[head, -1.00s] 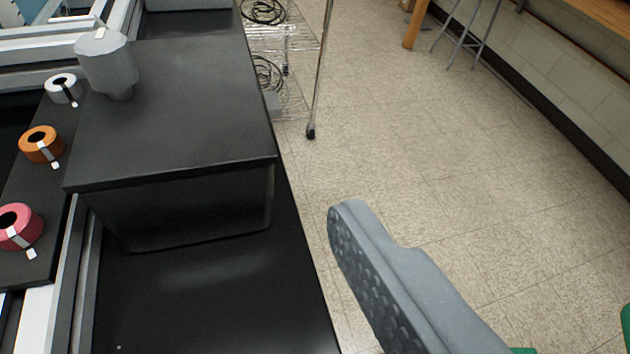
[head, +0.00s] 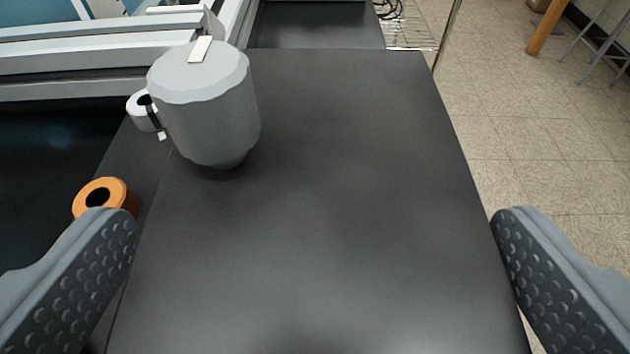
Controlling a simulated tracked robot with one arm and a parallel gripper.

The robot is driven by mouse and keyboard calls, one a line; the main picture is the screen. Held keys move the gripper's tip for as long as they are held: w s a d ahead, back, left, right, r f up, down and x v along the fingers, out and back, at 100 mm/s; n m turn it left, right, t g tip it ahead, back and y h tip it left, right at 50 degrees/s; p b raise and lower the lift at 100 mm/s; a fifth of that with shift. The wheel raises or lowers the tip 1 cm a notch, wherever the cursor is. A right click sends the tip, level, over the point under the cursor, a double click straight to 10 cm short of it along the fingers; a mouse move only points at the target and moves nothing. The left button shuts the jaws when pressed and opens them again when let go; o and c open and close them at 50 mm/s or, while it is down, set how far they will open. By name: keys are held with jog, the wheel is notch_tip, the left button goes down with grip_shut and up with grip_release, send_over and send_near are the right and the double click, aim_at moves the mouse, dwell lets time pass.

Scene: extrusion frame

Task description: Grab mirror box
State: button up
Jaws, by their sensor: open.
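A grey faceted container (head: 205,110) with a paler lid and a small light tab stands at the back left of a black flat-topped box (head: 330,230). No label shows, so I cannot tell for sure which of these is the mirror box. My gripper (head: 312,215) is open and empty, its two textured grey fingers wide apart at the lower left and lower right. The grey container is beyond the fingers and to the left of their middle, apart from both. The near end of the black top runs out of the bottom of the picture.
An orange ring-shaped roll (head: 113,192) lies left of the black box, close to the left finger. A white roll (head: 143,108) is partly hidden by the grey container. Metal frame rails (head: 100,55) stand behind. Tiled floor (head: 540,140) is open on the right.

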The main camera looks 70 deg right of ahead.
aim_at(318, 213)
jog(key=x, duration=0.3)
jog(key=shift+w+d+b, duration=0.15)
jog(key=shift+d+b, duration=0.25)
jog(key=shift+r, duration=0.1)
jog(key=shift+c, duration=0.3)
jog(key=c, duration=0.8)
jog(key=shift+r, duration=0.1)
